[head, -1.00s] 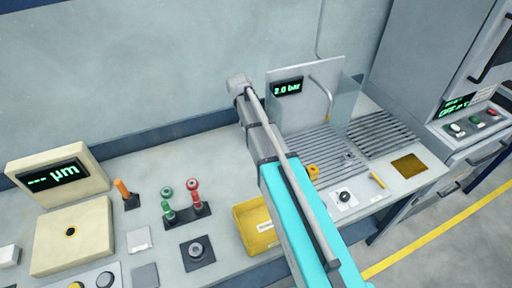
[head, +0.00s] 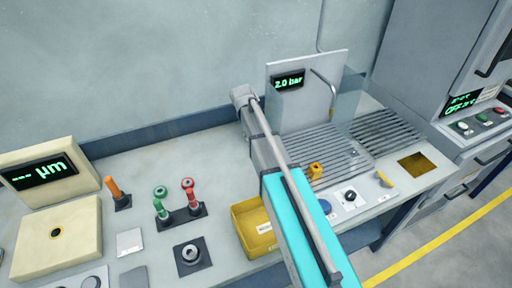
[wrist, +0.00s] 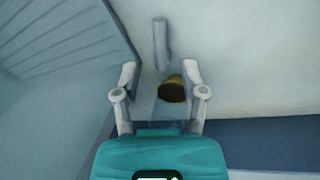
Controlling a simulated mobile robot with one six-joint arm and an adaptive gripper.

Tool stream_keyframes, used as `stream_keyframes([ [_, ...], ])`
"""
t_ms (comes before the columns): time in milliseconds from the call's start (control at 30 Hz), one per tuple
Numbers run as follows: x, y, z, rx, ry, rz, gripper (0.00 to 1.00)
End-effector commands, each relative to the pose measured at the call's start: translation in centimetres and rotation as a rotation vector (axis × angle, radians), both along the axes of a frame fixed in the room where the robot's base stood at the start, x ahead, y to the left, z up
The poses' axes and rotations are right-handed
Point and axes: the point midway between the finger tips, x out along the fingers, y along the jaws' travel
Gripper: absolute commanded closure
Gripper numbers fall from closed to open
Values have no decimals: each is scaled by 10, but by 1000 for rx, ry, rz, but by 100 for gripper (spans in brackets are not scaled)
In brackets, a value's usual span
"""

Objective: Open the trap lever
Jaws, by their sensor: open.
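My gripper (wrist: 160,80) shows in the wrist view with its two pale fingers apart and nothing held between them. Just beyond and between the fingertips is a short dark-yellow round piece (wrist: 172,90). A grey cylinder (wrist: 161,45) stands above it in that view. I cannot tell whether either belongs to the trap lever. In the head view a small yellow lever-like piece (head: 384,180), possibly the trap lever, sits on the front panel of the ribbed rinse station (head: 325,145). My arm crosses the head view, and I cannot make out my gripper there.
A yellow bin (head: 247,232) is left of my arm. A yellow fitting (head: 315,171) sits by the ribbed rack, under a curved spout (head: 327,88) and a "2.0 bar" display (head: 289,80). Green and red handles (head: 188,190) stand on the left bench.

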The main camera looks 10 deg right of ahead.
Motion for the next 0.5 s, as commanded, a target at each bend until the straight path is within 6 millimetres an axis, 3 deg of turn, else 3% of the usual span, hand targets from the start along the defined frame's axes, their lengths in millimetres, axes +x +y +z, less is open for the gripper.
stream_keyframes([
  [500,-1,-7,-39,0,0,1,45],
])
